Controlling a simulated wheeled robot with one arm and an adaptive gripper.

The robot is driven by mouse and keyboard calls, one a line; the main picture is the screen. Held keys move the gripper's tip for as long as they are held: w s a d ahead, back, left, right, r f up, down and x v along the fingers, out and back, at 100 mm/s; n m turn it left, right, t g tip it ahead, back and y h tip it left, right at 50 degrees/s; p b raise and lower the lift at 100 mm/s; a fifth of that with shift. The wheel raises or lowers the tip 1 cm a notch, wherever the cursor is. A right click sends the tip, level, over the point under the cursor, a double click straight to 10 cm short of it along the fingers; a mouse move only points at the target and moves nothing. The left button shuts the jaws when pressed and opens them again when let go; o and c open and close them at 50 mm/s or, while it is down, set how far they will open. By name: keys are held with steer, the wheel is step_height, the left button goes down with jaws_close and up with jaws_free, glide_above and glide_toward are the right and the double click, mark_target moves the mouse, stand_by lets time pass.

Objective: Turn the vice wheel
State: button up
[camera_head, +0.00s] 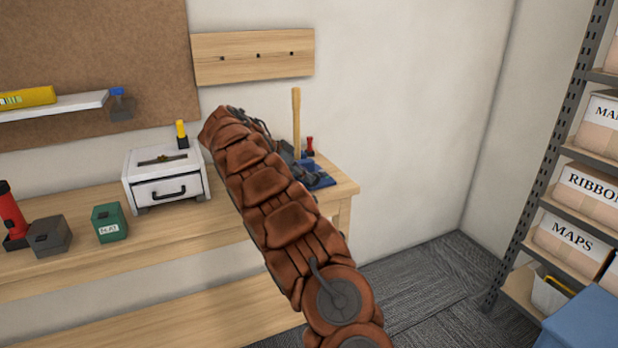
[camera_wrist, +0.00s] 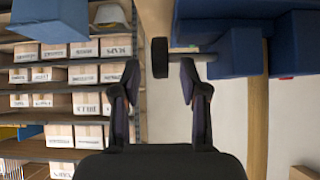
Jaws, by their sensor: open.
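The blue vice (camera_wrist: 222,45) fills the upper right of the wrist view. Its dark wheel (camera_wrist: 160,57) shows edge-on at the end of a short shaft. My gripper (camera_wrist: 159,72) is open, with one finger on each side of the wheel in the picture. The wheel lies in line with the gap at the fingertips. I cannot tell whether the fingers reach around it, and no contact is clear. In the head view, the blue vice (camera_head: 320,178) is mostly hidden behind my arm at the bench's right end, and its wheel cannot be made out.
The wooden bench (camera_head: 215,222) carries a white drawer box (camera_head: 165,180), a green box (camera_head: 109,222) and a grey box (camera_head: 50,236). A wooden handle (camera_head: 296,123) stands upright by the vice. Shelves (camera_head: 545,195) with labelled boxes stand right. Carpet between is clear.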

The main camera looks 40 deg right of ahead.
steer(key=v, duration=0.9)
steer(key=shift+a, duration=0.1)
